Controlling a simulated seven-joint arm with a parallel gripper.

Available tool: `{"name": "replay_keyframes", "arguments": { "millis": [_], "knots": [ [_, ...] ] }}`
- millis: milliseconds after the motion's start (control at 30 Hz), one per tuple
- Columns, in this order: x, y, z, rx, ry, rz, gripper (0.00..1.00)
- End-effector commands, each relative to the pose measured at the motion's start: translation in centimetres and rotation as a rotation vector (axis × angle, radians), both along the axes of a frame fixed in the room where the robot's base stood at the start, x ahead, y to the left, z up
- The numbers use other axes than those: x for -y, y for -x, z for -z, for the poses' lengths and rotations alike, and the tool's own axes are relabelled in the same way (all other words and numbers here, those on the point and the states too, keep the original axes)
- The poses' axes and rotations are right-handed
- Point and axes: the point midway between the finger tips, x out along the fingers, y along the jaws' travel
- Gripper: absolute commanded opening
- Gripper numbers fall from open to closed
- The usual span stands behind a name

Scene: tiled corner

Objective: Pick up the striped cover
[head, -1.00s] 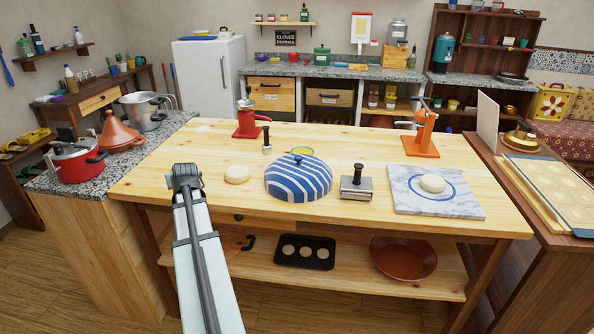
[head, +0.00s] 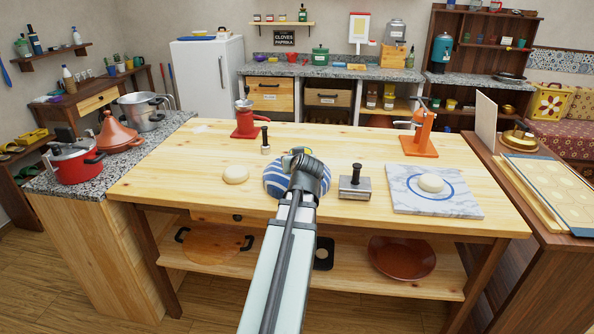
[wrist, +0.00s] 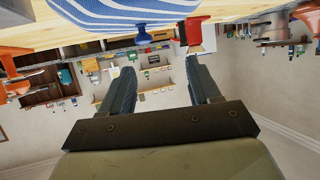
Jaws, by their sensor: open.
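The striped cover (head: 273,181) is a blue and white dome on the wooden table, in the middle. My arm and gripper hide most of it in the head view. In the wrist view the striped cover (wrist: 125,12) shows at the top edge, beyond the fingers and apart from them. My gripper (wrist: 160,85) is open, with nothing between its two fingers. In the head view my gripper (head: 297,155) appears in front of or over the cover; the exact gap cannot be told.
A dough ball (head: 236,174) lies left of the cover, and a metal press with a black handle (head: 355,183) stands close on its right. A marble board (head: 400,187) with dough is farther right. A red press (head: 245,122) and a small black-handled tool (head: 265,140) stand behind.

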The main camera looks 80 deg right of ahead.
Motion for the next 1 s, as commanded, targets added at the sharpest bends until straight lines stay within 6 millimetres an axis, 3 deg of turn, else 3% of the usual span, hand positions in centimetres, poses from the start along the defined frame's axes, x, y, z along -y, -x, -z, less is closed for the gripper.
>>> {"name": "replay_keyframes", "arguments": {
  "millis": [100, 267, 467, 800, 1000],
  "knots": [
    [-0.3, 2.0, -0.4, 0.001, 0.011, 0.021, 0.62],
    [-0.1, 2.7, -0.4, 0.000, 0.016, 0.029, 0.62],
    [1.8, 2.1, 0.3, 0.000, 0.013, 0.027, 0.62],
    [6.7, 0.6, 2.4, 0.001, 0.014, 0.027, 0.62],
    [7.5, 0.3, 2.9, 0.001, 0.015, 0.028, 0.62]
  ]
}}
